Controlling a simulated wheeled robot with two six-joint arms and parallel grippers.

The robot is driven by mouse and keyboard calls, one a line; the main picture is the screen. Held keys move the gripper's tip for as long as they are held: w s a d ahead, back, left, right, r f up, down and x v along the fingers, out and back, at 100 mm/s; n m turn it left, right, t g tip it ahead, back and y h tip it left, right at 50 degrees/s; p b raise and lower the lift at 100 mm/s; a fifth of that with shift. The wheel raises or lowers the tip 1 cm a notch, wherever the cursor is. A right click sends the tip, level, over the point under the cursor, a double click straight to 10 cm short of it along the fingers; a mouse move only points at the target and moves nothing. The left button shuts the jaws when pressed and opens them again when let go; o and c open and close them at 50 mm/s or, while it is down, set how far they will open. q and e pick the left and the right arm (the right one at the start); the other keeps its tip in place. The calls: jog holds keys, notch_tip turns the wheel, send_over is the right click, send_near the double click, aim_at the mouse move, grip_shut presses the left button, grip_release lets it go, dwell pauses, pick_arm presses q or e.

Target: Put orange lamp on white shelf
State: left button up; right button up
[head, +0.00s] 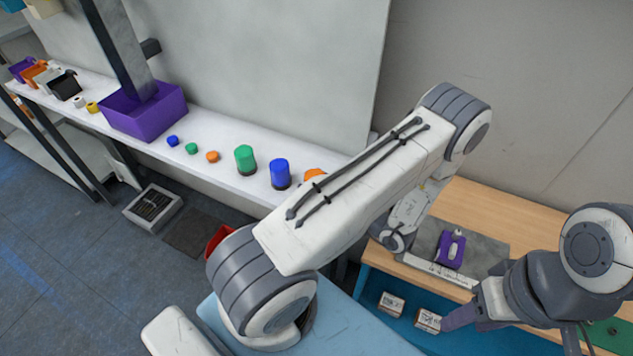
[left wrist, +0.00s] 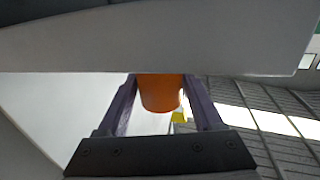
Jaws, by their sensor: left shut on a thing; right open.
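My left gripper (left wrist: 160,88) is shut on the orange lamp (left wrist: 160,95), which sits between its purple fingers in the left wrist view. In the head view this gripper is hidden by my left arm. An orange piece (head: 313,175) shows at that arm's edge, beside the blue lamp; I cannot tell whether it is the held lamp. The long white shelf (head: 225,172) runs along the wall at left. A pale slab (left wrist: 160,40) crosses the top of the left wrist view, close to the lamp.
The shelf holds a green lamp (head: 245,160), a blue lamp (head: 280,174), small coloured caps and a purple bin (head: 145,115). A wooden table (head: 530,215) carries a grey mat with a purple and white object (head: 450,248). Small boxes (head: 427,321) lie below.

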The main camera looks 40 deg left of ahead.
pick_arm(q)
jog(key=shift+f, duration=0.15)
jog(key=o, duration=1.4)
jog(key=shift+o, duration=0.2)
jog(key=d+b, duration=0.4)
jog(key=d, duration=0.8)
jog(key=shift+r, duration=0.2)
